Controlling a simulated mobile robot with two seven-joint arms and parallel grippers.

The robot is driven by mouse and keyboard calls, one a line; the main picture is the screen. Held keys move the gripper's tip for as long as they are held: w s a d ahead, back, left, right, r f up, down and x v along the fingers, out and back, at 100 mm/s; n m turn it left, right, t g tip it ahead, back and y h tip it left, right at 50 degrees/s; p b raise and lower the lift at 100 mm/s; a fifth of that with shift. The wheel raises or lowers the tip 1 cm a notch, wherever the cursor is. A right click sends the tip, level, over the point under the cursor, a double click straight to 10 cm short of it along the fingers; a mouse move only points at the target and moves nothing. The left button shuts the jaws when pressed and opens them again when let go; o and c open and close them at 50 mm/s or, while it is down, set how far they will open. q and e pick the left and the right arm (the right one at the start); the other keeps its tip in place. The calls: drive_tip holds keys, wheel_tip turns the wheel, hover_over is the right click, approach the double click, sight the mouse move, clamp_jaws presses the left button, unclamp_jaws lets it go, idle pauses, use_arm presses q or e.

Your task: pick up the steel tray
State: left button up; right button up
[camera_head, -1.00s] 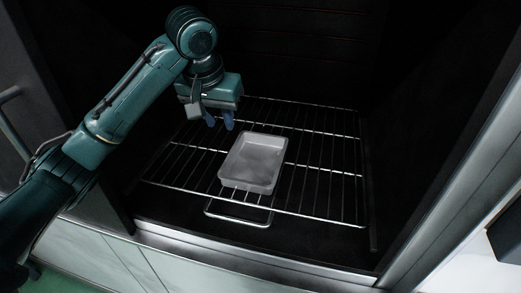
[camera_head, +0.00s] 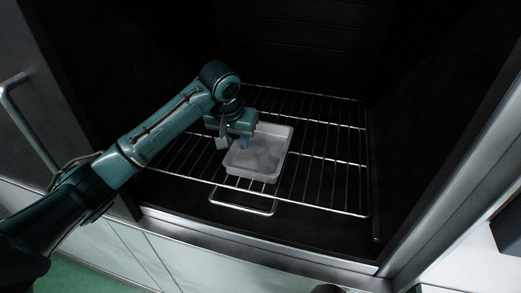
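The steel tray (camera_head: 262,155) is a shallow, light grey rectangular pan. It lies on the wire rack (camera_head: 325,165) inside the dark oven-like chamber. My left gripper (camera_head: 240,146) points down at the tray's far left part, with its blue-grey fingertips over or at the rim there. I cannot tell whether the fingers touch the tray or whether they are apart. The gripper body hides the tray's far left corner. My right gripper does not show.
A wire handle loop (camera_head: 243,206) sticks out at the rack's front, above the chamber's metal front sill (camera_head: 270,243). Dark walls close the chamber at the back and sides. The rack right of the tray is bare. A door handle (camera_head: 28,122) is at the left.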

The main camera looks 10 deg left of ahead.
use_arm(q)
drive_tip(key=shift+f, duration=0.1)
clamp_jaws()
idle(0.6)
